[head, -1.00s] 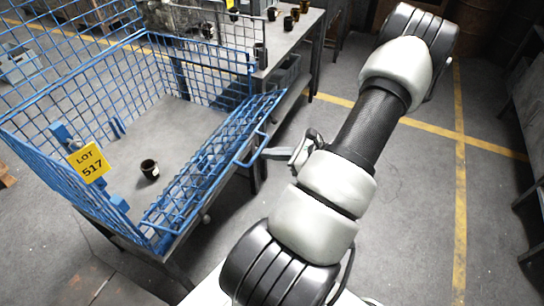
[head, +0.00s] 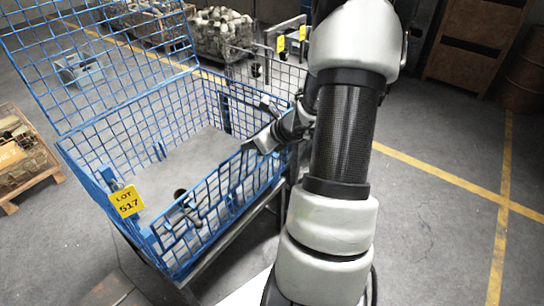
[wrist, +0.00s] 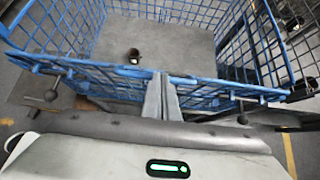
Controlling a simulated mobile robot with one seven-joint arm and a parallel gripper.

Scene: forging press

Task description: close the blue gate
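The blue gate (head: 222,200) is the wire-mesh front panel of the blue cage. It stands raised along the cage's near right side, close to upright; I cannot tell whether it is fully closed or latched. Its top rail (wrist: 215,82) crosses the wrist view. My gripper (head: 262,142) is at the gate's top rail, on its outer side. In the wrist view my gripper's fingers (wrist: 161,90) are together and overlap the rail. I see nothing clearly between them; their contact with the rail is hard to make out.
A dark mug (wrist: 134,54) stands on the cage floor. A yellow LOT 517 tag (head: 127,201) hangs at the cage's left front corner. A wooden pallet (head: 25,160) lies left, and a parts bin (head: 222,35) stands behind. The floor at right is clear.

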